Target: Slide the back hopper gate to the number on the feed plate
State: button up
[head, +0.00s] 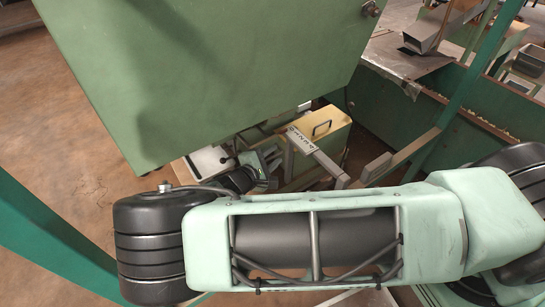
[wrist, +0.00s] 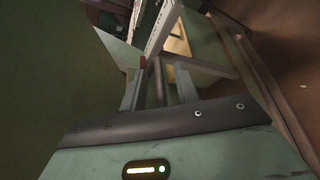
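A pale strip with dark marks (head: 301,140), scale-like, shows below the large green hopper (head: 200,65) in the head view; the marks are too small to read. A pale strip also shows in the wrist view (wrist: 162,28), beyond the fingers, with a small red piece (wrist: 143,62) near its lower end. My gripper (wrist: 160,78) has its two fingers apart, with a dark bar (wrist: 158,82) seen between them; I cannot tell whether they touch it. In the head view my gripper (head: 264,166) is small and partly hidden behind my arm. I cannot make out a feed plate or its number.
A yellow box with a dark handle (head: 324,128) stands behind the strip. A white-topped item (head: 208,160) lies to its left. A green post (head: 468,80) and a green-walled trough (head: 485,115) are on the right. Brown floor is open at left.

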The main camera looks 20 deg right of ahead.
grip_shut()
jog(key=s+d+p, duration=0.2)
jog(key=s+p, duration=0.3)
jog(key=s, duration=0.5)
jog(key=shift+d, duration=0.2)
jog(key=shift+s+f, duration=0.1)
jog(key=shift+s, duration=0.05)
grip_release()
jog(key=v, duration=1.7)
jog(key=shift+a, duration=0.2)
